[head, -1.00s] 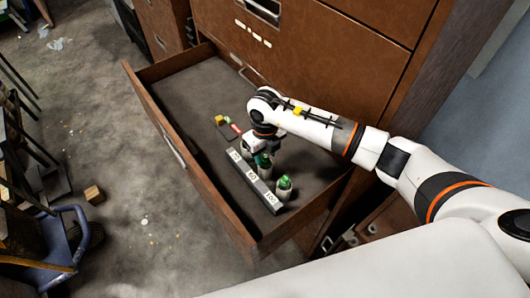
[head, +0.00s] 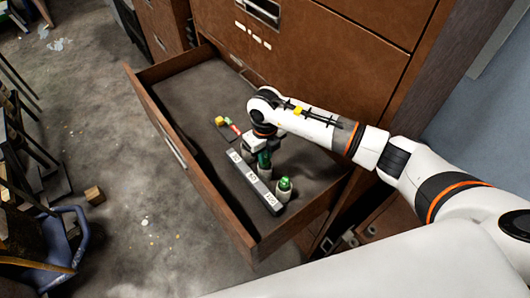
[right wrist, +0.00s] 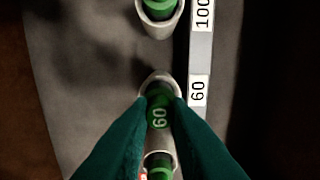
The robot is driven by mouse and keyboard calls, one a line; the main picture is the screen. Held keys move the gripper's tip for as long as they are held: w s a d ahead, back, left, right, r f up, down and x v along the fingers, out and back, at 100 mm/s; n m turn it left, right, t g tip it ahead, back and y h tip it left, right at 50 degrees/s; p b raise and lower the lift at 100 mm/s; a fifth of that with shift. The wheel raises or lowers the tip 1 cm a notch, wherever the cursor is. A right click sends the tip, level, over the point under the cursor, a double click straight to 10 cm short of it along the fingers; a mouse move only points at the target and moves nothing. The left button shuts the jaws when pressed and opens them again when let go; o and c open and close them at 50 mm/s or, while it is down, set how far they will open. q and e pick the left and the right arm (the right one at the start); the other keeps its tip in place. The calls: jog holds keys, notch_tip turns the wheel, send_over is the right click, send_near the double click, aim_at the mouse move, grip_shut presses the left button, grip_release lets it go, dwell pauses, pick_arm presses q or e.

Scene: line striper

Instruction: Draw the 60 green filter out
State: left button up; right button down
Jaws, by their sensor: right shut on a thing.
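The 60 green filter (right wrist: 159,116) is in the right wrist view, a dark green round piece marked 60. My right gripper (head: 264,158) is shut on it, with teal fingertips on both sides, and reaches down into the open drawer. Its pale cup-like holder (right wrist: 160,80) shows around and behind the filter; I cannot tell how far the filter is out of it. The label 60 (right wrist: 198,91) is on the strip beside it. The holder's lower part is partly hidden by the fingers. My left gripper is not in view.
The 100 filter (head: 285,183), bright green, stands in its own holder nearby; another green top (right wrist: 160,173) sits close on the other side. The grey label strip (head: 262,190) runs alongside. Small coloured pieces (head: 228,124) lie farther left. Drawer walls (head: 212,200) enclose the space.

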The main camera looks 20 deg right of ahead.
jog(key=shift+r, duration=0.35)
notch_tip(320, 180, up, 9)
jog(key=p, duration=0.5)
jog(key=shift+f+p, duration=0.2)
jog(key=shift+p, duration=0.2)
dwell(0.7)
jog(key=shift+s, duration=0.1)
